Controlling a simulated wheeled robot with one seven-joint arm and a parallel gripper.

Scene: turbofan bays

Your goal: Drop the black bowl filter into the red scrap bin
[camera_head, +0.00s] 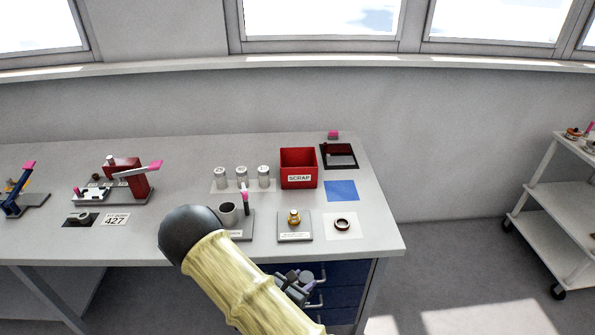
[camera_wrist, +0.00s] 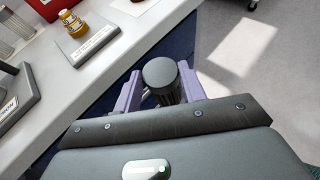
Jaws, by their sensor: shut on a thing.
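The black bowl filter (camera_wrist: 161,76) is a dark ribbed cylinder with a smooth round top. In the wrist view my gripper (camera_wrist: 158,90) is shut on it, with a purple finger on each side. In the head view my gripper (camera_head: 293,281) is in front of the bench, below its front edge, partly hidden behind my arm; the filter is hard to make out there. The red scrap bin (camera_head: 299,181), labelled SCRAP, stands open on the bench towards its right end. A corner of the red bin (camera_wrist: 48,8) shows at the top left of the wrist view.
In front of the bin, a brass fitting (camera_head: 294,217) stands on a plate and a dark ring (camera_head: 342,223) lies on a white square. Left of the bin are several metal canisters (camera_head: 242,177) and a grey cup (camera_head: 228,214). Blue drawers (camera_head: 342,294) are under the bench. A white cart (camera_head: 560,200) stands right.

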